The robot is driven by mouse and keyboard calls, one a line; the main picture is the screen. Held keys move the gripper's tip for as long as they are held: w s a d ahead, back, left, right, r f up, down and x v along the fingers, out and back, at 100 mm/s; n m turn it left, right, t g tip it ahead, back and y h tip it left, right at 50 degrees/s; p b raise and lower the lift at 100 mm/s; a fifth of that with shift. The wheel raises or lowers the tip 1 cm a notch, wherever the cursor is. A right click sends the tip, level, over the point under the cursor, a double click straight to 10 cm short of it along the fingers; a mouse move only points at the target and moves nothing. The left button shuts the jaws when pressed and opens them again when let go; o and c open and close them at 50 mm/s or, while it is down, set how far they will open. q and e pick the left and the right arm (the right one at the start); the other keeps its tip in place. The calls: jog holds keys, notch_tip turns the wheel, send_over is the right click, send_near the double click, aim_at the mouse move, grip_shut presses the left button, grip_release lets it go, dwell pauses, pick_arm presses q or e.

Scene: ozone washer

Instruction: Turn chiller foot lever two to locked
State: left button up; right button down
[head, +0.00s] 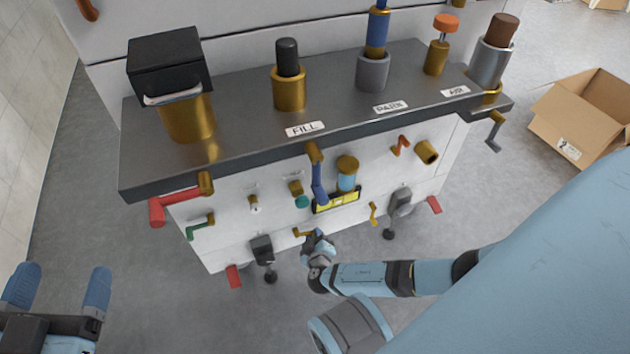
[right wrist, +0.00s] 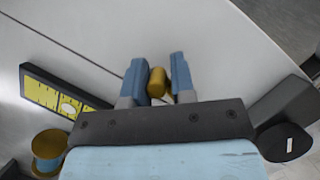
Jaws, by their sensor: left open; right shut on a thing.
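A low brass lever (head: 302,232) stands out of the white front panel near its bottom edge. My right gripper (head: 313,236) is at this lever. In the right wrist view, my right gripper (right wrist: 156,80) has its blue fingers on both sides of a brass piece (right wrist: 156,84), shut on it; the fingers hide part of it. Another small brass lever (head: 373,212) sits to the right on the panel. I cannot tell from labels which one is lever two. My left gripper (head: 57,290) is open and empty at the lower left, away from the machine.
Dark feet (head: 262,250) (head: 400,203) and red tabs (head: 233,277) (head: 434,205) flank the low levers. A yellow level (head: 337,201) and blue-handled lever (head: 319,182) are above. A cardboard box (head: 580,118) lies right. The floor at left is clear.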

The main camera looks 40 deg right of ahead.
aim_at(294, 240)
jog(key=shift+w, duration=0.1)
dwell(0.6)
jog(key=shift+a+f+m+y, duration=0.3)
jog(key=shift+m+y, duration=0.2)
jog(key=shift+m, duration=0.3)
jog(key=m+y, duration=0.1)
jog(key=a+f+m+y, duration=0.1)
jog(key=m, duration=0.1)
jog(key=a+f+m+y, duration=0.1)
jog(key=shift+w+a+f+m+t, duration=0.1)
jog(key=shift+w+a+m+t, duration=0.05)
jog(key=shift+w+m+t, duration=0.2)
jog(key=shift+w+a+f+m+t+y, duration=0.15)
jog(key=shift+a+m+y, duration=0.25)
jog(key=shift+m, duration=0.2)
jog(key=shift+w+a+m+t+y, duration=0.15)
jog(key=shift+a+m+y, duration=0.15)
jog(key=shift+m+y, duration=0.25)
jog(key=shift+a+m, duration=0.2)
jog(key=shift+m, duration=0.2)
